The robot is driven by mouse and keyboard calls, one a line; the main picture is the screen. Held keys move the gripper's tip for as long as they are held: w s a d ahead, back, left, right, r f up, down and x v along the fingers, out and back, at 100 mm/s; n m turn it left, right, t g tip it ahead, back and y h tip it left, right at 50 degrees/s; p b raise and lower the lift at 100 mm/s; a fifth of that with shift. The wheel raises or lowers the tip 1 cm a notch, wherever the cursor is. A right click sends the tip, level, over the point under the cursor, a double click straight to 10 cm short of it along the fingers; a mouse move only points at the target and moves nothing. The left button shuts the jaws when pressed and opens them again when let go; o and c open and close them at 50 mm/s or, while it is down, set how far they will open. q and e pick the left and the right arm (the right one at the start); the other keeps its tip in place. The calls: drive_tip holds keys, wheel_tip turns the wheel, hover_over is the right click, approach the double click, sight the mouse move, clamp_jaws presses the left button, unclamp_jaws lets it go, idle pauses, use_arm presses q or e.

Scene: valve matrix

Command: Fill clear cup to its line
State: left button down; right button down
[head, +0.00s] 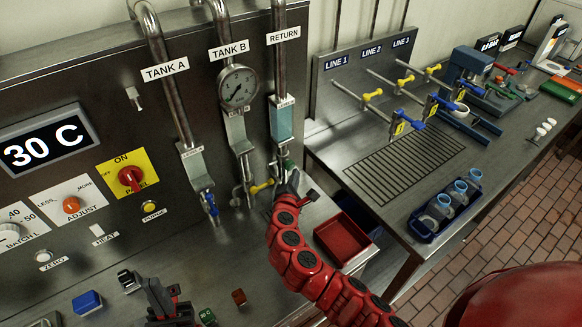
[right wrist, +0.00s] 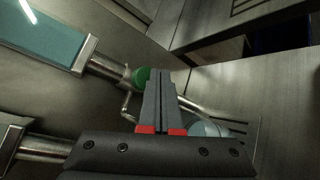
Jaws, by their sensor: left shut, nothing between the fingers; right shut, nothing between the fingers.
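A pale translucent rounded thing (right wrist: 208,128), perhaps the clear cup, shows below the fingers in the right wrist view, mostly hidden behind my gripper. I cannot make out its line or its level. The RETURN pipe carries a sight glass (head: 285,120) with pale blue contents and a green valve handle (head: 287,163), which also shows in the right wrist view (right wrist: 142,77). My right gripper (head: 292,183) is shut and empty, its tips right beside the green handle; contact is unclear. My left gripper (head: 158,290) is shut and empty over the bench at the lower left.
TANK A has a blue handle (head: 210,203) and TANK B a yellow one (head: 262,187). A red tray (head: 343,240) lies right of my right arm. A side bench holds the LINE taps and a blue cup rack (head: 422,232). Small blocks, including a blue one (head: 87,302), lie near my left gripper.

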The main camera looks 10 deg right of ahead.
drive_tip(key=shift+w+a, duration=0.15)
drive_tip(key=shift+w, duration=0.2)
drive_tip(key=shift+w+a+b, duration=0.2)
drive_tip(key=shift+w+b, duration=0.15)
drive_tip(key=shift+w, duration=0.2)
idle(0.8)
drive_tip(key=shift+s, duration=0.15)
drive_tip(key=shift+s+d, duration=0.35)
drive_tip(key=shift+s, duration=0.45)
drive_tip(key=s, duration=0.1)
drive_tip(key=s+d+p, duration=0.1)
drive_tip(key=s, duration=0.2)
drive_tip(key=shift+s+d, duration=0.4)
drive_tip(key=shift+a, duration=0.1)
idle(0.4)
